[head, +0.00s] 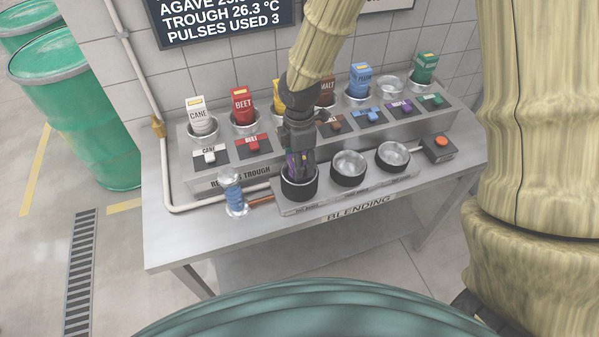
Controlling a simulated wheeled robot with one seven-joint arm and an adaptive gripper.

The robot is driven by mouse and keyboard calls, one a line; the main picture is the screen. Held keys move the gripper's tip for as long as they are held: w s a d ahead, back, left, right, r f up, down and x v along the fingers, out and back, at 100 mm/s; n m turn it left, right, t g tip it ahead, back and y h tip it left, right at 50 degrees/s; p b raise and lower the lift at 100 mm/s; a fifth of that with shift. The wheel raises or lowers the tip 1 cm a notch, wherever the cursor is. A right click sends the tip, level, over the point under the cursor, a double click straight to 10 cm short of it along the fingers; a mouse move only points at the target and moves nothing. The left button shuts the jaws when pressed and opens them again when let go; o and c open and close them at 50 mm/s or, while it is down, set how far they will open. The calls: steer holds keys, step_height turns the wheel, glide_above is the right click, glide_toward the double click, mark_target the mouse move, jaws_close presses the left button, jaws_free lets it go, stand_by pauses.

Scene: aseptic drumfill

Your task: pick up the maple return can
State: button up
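A purple-marked can or carton (292,161) shows only in part in the head view, between the fingers of my gripper (299,162). It is low in or over the left black-ringed cup (299,188). My gripper points straight down there and hides most of it. I cannot tell whether the fingers press on it. No maple label is readable. The well (390,88) behind the purple switch (401,106) on the rack holds no carton.
White cane (199,110), red beet (242,104), blue (360,79) and green (425,68) cartons stand in rack wells. My arm partly hides yellow and brown ones. Two more cups (349,165) (393,157) look empty. A blue coil cylinder (234,195) stands left; a red-button box (437,148) right.

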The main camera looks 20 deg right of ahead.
jaws_close()
